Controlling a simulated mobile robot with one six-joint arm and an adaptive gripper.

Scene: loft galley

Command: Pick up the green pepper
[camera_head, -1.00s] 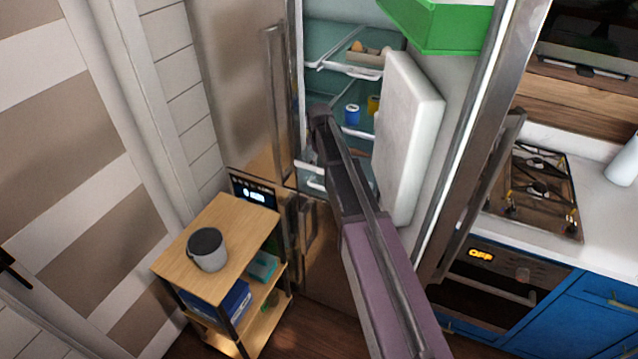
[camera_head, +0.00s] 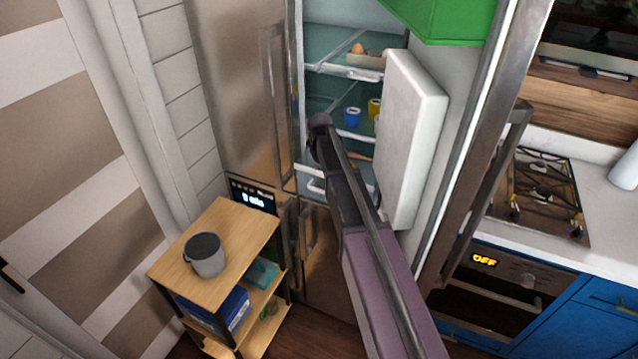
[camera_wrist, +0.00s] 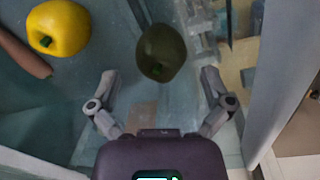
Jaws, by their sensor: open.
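The green pepper (camera_wrist: 161,52) is dark green and rounded, with a bright green stem. It lies on a glass shelf (camera_wrist: 110,55) inside the fridge in the wrist view. My gripper (camera_wrist: 157,88) is open and empty. Its two fingers point toward the pepper, which sits just beyond the gap between the fingertips; whether they touch it I cannot tell, but a gap seems to show. In the head view my arm reaches into the open fridge, and the pepper and fingers are hidden behind it.
A yellow pepper (camera_wrist: 58,27) and an orange-brown carrot-like item (camera_wrist: 24,55) lie left of the green pepper. The open fridge door (camera_head: 408,140) stands close to the right of my arm. A blue jar (camera_head: 352,117) and yellow jar (camera_head: 375,109) stand on a fridge shelf. A wooden cart (camera_head: 235,235) stands left.

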